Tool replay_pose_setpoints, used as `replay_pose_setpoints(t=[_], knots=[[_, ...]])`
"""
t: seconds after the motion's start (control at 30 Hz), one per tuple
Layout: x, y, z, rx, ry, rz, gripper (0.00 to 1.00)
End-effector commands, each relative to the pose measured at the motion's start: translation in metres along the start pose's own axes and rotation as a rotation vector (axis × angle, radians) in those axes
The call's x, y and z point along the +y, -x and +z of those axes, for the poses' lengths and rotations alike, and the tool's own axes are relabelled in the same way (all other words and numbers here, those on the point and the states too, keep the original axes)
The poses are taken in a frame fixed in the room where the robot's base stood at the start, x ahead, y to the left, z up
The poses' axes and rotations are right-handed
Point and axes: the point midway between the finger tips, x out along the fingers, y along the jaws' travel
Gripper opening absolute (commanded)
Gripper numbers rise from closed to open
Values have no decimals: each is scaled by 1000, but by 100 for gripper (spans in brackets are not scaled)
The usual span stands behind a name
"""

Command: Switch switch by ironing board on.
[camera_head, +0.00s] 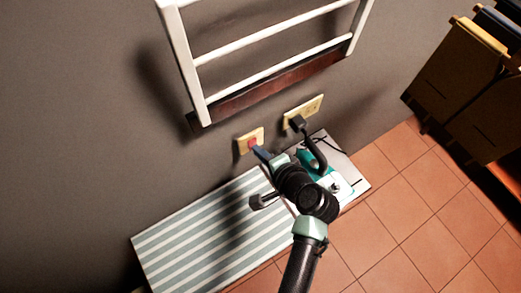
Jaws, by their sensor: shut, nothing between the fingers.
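The wall switch is a small cream plate (244,147) with a reddish centre, low on the grey wall just above the back edge of the ironing board. My gripper (255,148) is at this plate, its shut fingers over or against the right part of it. I cannot tell whether the fingertips touch it. The ironing board (190,232) has a striped white and grey-green top and lies along the wall below the switch. The state of the switch is not clear, as my fingers partly hide it.
A cream socket (308,107) with a black plug is right of the switch. A teal iron (325,181) stands on the board's right end, partly behind my arm. A white rack (262,40) hangs above. Hampers (460,70) stand right; tiled floor (400,230) is clear.

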Motion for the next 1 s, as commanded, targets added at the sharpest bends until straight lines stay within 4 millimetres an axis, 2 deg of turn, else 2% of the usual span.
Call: replay_pose_setpoints(t=[0.37,0.77,1.0], knots=[[-1,-4,0,-1,0,0,0],[-17,5,0,-1,2,-5,0],[-17,5,0,0,2,-6,0]])
